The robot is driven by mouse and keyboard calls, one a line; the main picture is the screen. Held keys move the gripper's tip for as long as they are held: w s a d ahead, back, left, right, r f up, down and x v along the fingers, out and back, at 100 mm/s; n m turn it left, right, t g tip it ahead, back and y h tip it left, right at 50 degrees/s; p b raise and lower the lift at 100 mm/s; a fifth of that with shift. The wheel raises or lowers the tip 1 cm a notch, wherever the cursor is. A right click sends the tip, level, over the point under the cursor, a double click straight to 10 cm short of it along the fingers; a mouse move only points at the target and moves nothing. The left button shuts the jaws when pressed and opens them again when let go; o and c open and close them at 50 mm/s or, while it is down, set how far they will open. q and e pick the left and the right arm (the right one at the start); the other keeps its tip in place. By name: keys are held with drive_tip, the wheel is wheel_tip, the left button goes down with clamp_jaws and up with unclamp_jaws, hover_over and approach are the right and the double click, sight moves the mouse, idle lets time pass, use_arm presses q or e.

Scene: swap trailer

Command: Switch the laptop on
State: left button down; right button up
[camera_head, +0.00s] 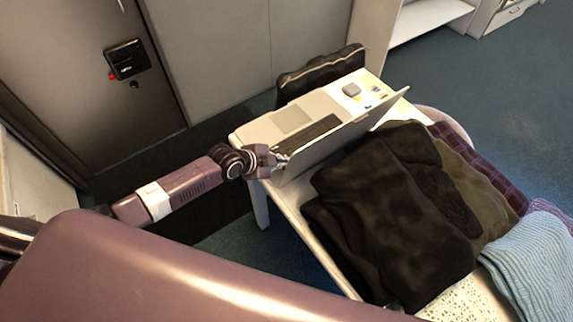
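The laptop (272,131) stands open on the white table, with its touchpad and dark keyboard strip visible on the far side. Its raised lid (335,145) is nearest me and shows its pale back, so the screen face is hidden. My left gripper (282,159) is at the left end of the laptop, close to the keyboard and lid edge. I cannot tell if it touches the laptop or whether its small fingers are open or shut. No power button can be made out. My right gripper is not in view.
A dark folded item (320,73) stands behind the laptop. A door with a black lock (127,59) is at left. Blue floor is open at upper right.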

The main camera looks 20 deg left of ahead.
use_arm(q)
drive_tip(key=shift+r, duration=0.3)
wheel_tip(320, 180, up, 5)
drive_tip(key=p, duration=0.4)
drive_tip(key=shift+f, duration=0.1)
idle(0.6)
drive_tip(key=shift+f, duration=0.1)
